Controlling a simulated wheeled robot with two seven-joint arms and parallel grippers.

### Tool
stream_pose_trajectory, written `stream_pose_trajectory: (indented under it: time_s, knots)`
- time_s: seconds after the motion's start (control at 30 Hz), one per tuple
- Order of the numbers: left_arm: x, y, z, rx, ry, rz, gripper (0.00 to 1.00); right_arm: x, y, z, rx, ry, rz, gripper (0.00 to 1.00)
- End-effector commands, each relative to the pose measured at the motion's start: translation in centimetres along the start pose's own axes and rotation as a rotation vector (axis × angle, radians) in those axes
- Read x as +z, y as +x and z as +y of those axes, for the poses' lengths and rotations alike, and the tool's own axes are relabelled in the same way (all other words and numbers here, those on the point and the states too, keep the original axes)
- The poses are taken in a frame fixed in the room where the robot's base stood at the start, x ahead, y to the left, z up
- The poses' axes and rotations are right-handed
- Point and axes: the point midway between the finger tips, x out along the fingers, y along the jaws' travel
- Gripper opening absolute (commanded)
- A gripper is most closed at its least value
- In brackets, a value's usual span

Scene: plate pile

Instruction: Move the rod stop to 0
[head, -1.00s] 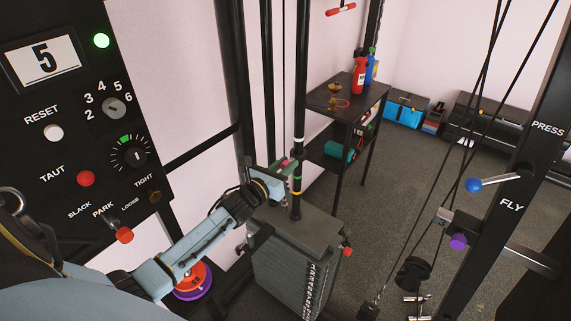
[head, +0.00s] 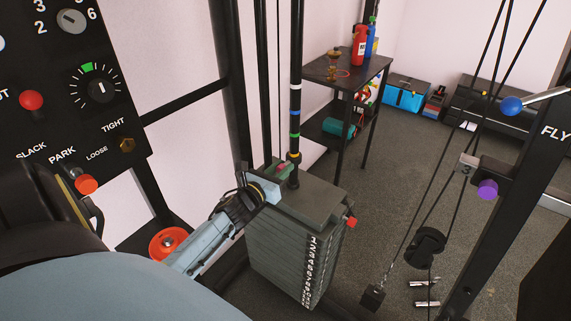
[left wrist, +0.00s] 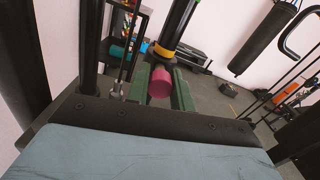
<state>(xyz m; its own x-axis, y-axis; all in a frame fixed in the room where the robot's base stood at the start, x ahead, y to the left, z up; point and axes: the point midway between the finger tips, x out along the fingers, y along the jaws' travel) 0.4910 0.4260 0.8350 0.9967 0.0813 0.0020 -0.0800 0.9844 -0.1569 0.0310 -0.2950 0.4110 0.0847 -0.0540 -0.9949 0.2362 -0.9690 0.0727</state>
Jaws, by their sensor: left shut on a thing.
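The black upright rod (head: 295,98) carries white, blue, green and yellow-orange bands. The rod stop is a dark collar (head: 293,160) low on the rod, by the yellow-orange band, just above the weight stack (head: 300,235). Its pink knob (head: 282,168) sticks out to the left. My left gripper (head: 279,173) is shut on this knob. In the left wrist view the pink knob (left wrist: 160,83) sits between the green finger pads, with the yellow-orange band (left wrist: 165,51) right behind it. Whether the collar touches the stack top cannot be told. My right gripper is not in view.
A black control panel (head: 75,135) with knobs stands at left. An orange-red disc (head: 168,243) lies low beside my arm. A shelf cart (head: 350,75) stands behind the rod. Cables and a frame post (head: 520,180) with a purple knob are at right. Grey floor lies between.

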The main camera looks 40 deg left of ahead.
Motion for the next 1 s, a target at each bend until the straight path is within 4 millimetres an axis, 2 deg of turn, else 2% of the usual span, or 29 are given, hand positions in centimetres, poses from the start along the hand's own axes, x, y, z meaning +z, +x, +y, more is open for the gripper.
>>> stream_pose_trajectory:
  time_s: [0.17, 0.43, 0.47, 0.6, 0.87, 1.0]
  knots:
    - [-0.54, -0.06, 0.08, 0.002, 0.000, 0.005, 0.00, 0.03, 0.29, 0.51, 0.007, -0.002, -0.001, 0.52]
    - [-0.70, -0.11, 0.08, 0.003, -0.001, 0.009, 0.00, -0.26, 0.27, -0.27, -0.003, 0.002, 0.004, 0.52]
    - [-0.72, -0.12, 0.08, 0.003, -0.001, 0.010, 0.27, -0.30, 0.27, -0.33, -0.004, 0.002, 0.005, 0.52]
    - [-0.60, -0.08, 0.06, 0.002, -0.001, 0.007, 0.45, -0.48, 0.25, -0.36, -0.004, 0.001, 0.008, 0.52]
    - [-0.42, -0.04, 0.06, 0.001, 0.000, 0.004, 0.45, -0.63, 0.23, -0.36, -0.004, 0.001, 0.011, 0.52]
    - [-0.43, -0.80, 0.04, 0.001, 0.000, 0.004, 0.45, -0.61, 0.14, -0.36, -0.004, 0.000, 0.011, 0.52]
